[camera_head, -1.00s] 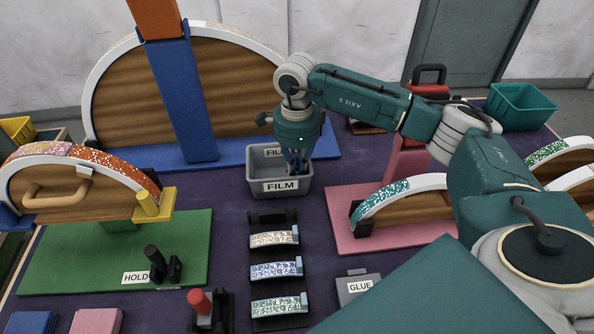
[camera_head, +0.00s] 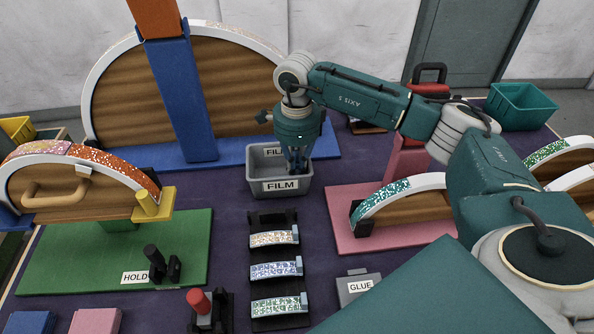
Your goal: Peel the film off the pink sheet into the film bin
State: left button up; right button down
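The film bin (camera_head: 281,186) is a grey open box labelled FILM, standing in the middle of the table. My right gripper (camera_head: 297,168) points down over the right part of the bin, its fingertips at or inside the opening. I cannot tell whether its fingers are open or shut, or whether any film is in them. The bin's floor is mostly hidden. A pinkish glitter sheet (camera_head: 42,149) lies on the left end of the arch at left, beside an orange-red one; I cannot tell whether this is the task's pink sheet. My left gripper is not in view.
A black rack (camera_head: 277,324) with several glitter strips stands in front of the bin. A tall blue post (camera_head: 184,100) and large arch (camera_head: 130,88) stand behind, left of it. A green board (camera_head: 70,262) lies at left, a pink board (camera_head: 345,218) at right.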

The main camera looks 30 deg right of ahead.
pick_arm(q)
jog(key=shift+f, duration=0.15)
pick_arm(e)
jog(key=shift+w+d, duration=0.25)
jog(key=shift+w, duration=0.25)
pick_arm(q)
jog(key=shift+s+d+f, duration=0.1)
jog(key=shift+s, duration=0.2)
pick_arm(e)
jog(key=shift+w+d, duration=0.1)
jog(key=shift+w, duration=0.05)
pick_arm(q)
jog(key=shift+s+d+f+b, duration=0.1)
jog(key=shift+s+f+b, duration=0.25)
jog(key=shift+b, duration=0.2)
pick_arm(e)
jog(key=shift+f, duration=0.4)
dwell(0.6)
jog(key=c, duration=1.9)
grip_release()
jog(key=shift+o, duration=0.7)
jog(key=shift+f, duration=0.1)
jog(key=shift+c, duration=0.2)
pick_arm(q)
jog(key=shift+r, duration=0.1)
